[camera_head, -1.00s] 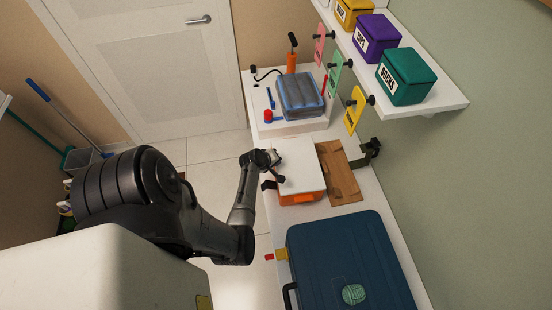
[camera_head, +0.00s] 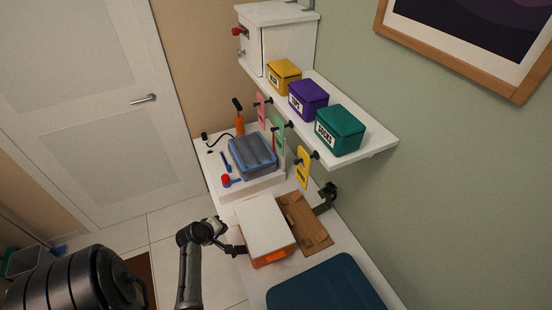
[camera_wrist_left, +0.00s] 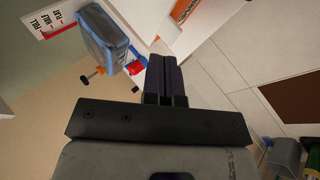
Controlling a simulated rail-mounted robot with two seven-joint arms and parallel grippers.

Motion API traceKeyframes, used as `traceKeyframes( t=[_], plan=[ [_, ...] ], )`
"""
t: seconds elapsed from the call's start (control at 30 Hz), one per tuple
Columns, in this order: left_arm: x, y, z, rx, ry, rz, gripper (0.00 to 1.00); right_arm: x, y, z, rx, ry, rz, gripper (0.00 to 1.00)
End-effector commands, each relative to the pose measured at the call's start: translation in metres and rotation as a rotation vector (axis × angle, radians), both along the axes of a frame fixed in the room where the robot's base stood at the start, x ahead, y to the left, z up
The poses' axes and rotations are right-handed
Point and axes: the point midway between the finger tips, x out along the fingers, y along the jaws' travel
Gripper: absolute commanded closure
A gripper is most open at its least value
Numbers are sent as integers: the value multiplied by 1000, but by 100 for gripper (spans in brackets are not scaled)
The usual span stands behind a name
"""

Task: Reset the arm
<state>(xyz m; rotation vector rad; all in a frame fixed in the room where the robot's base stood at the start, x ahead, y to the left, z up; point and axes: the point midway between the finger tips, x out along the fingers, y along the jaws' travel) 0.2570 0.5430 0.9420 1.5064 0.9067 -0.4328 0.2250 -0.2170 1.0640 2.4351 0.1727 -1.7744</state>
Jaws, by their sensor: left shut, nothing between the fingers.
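My left arm comes in from the lower left in the head view. Its gripper (camera_head: 238,249) is at the near-left side of the orange box with a white top (camera_head: 264,230); I cannot tell whether it touches the box. In the left wrist view the two dark fingers (camera_wrist_left: 166,76) lie together, shut with nothing between them. That view also shows the blue-edged clear bag of folded cloth (camera_wrist_left: 102,38) ahead and to the left. My right gripper is in neither current view.
A dark blue suitcase (camera_head: 326,287) is nearer me. An orange pump (camera_head: 239,124) stands at the back. A shelf (camera_head: 376,145) with yellow, purple and green bins overhangs the right. Floor (camera_head: 180,220) left of the bench is open.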

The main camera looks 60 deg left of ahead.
Motion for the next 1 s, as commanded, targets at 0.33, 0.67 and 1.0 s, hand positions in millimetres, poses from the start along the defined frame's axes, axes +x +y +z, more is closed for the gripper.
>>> traceKeyframes(
  t=[0.33, 0.67, 1.0],
  plan=[
    [-1, -6, -3, 14, 34, -76, 100, 0, -2, 0, -7, 0, 4, 57],
    [36, -44, 58, 212, 295, -538, 100, 0, -1, 0, -3, 0, 2, 57],
    [96, -148, 156, 603, 441, -1024, 100, 1, 1, 1, 4, -2, -2, 57]
  ],
)
